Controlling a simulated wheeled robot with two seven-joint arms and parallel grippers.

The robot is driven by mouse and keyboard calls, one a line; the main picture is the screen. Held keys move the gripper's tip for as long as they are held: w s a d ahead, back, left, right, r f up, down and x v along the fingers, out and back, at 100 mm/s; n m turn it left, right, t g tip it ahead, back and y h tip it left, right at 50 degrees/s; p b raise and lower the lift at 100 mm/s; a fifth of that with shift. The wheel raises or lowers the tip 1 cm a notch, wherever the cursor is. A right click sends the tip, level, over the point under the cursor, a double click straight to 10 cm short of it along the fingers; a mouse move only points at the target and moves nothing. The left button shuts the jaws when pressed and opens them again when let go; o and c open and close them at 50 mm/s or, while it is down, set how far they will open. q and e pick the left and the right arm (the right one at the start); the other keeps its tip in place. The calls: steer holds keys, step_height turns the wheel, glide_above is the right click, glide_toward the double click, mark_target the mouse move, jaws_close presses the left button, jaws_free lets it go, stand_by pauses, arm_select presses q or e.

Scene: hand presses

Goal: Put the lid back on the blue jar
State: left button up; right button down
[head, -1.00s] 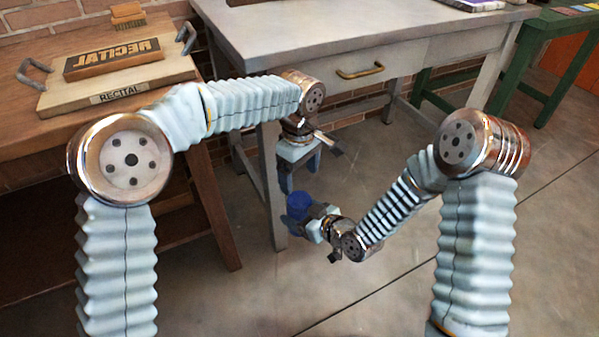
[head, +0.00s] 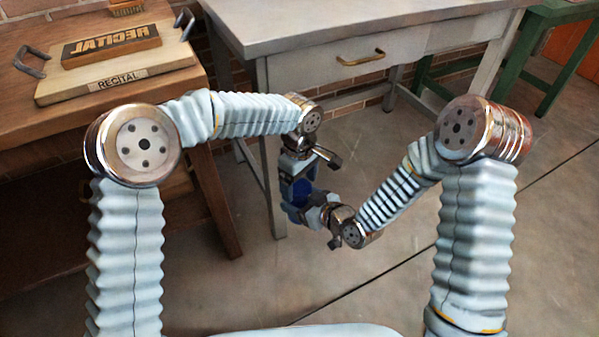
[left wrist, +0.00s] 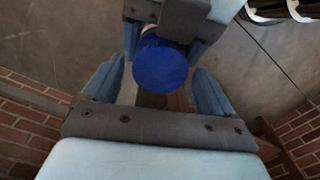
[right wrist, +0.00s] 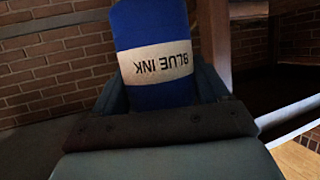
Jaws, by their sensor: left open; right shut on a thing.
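The blue jar (head: 302,191), with a white "BLUE INK" label that reads upside down in the right wrist view (right wrist: 155,62), is held in my right gripper (head: 309,210). That gripper is shut around the jar. My left gripper (head: 298,182) is open, pointing down over the jar. In the left wrist view the round, plain blue top (left wrist: 160,66) lies between the open left fingers, with gaps on both sides. I cannot tell whether this top is a lid or the jar itself. No separate lid is visible.
A grey table (head: 330,25) with a drawer stands behind the grippers. A wooden bench (head: 60,115) at left carries a board marked "RECITAL" (head: 120,80). A green table (head: 570,20) is at far right. The jar is above open floor (head: 400,265).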

arm_select(q)
steer(key=shift+f, duration=0.15)
steer(key=c, duration=1.1)
steer(key=m, duration=0.9)
steer(key=shift+m, duration=0.4)
steer(key=o, duration=1.2)
steer(key=shift+c, duration=0.2)
